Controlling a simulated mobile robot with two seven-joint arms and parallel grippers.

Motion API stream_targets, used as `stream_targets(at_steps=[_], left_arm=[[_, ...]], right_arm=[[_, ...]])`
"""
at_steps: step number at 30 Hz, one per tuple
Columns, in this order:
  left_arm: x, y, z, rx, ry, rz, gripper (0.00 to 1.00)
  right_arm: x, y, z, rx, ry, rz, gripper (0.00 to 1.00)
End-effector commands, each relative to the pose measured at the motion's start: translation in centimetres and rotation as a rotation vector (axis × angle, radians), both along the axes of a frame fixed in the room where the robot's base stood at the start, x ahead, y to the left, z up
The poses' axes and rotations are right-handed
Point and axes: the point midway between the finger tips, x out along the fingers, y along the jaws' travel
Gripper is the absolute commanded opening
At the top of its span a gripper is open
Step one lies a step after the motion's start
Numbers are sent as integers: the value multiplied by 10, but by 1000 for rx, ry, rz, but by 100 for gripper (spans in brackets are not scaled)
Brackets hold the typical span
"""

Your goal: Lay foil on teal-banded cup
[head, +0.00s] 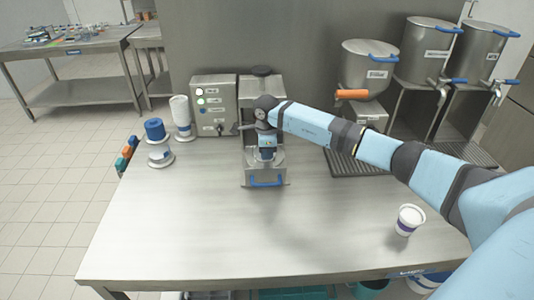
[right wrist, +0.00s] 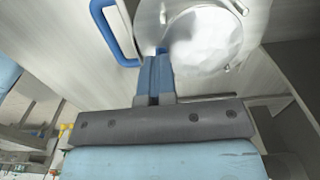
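My right gripper (head: 266,148) is at the sealing machine in the middle of the table, pointing down at its front tray (head: 250,180). In the right wrist view its blue fingers (right wrist: 160,62) are close together, with their tips at the edge of a pale, crinkled round foil (right wrist: 205,40). The foil lies over a round seat in the tray; whatever is under it is hidden. No teal band shows in either view. A white cup with a purple band (head: 408,221) stands apart at the table's right front. My left gripper is out of view.
A control box (head: 214,108) stands left of the machine. A hopper (head: 369,68) and steel pots stand at the back right. The table's front middle is clear.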

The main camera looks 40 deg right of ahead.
Motion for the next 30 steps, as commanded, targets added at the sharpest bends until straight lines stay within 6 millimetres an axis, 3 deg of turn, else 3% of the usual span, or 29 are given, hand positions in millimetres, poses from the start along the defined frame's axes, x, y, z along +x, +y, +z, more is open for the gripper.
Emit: stream_targets(at_steps=[12,13,16,17,26,30], left_arm=[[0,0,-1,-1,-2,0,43],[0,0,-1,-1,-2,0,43],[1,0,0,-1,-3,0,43],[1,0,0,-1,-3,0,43],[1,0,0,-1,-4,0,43],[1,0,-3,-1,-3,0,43]], right_arm=[[0,0,-1,0,0,0,0],[0,0,-1,0,0,0,3],[0,0,-1,0,0,0,26],[0,0,-1,0,0,0,28],[0,0,1,0,0,0,28],[1,-1,16,-1,-3,1,28]])
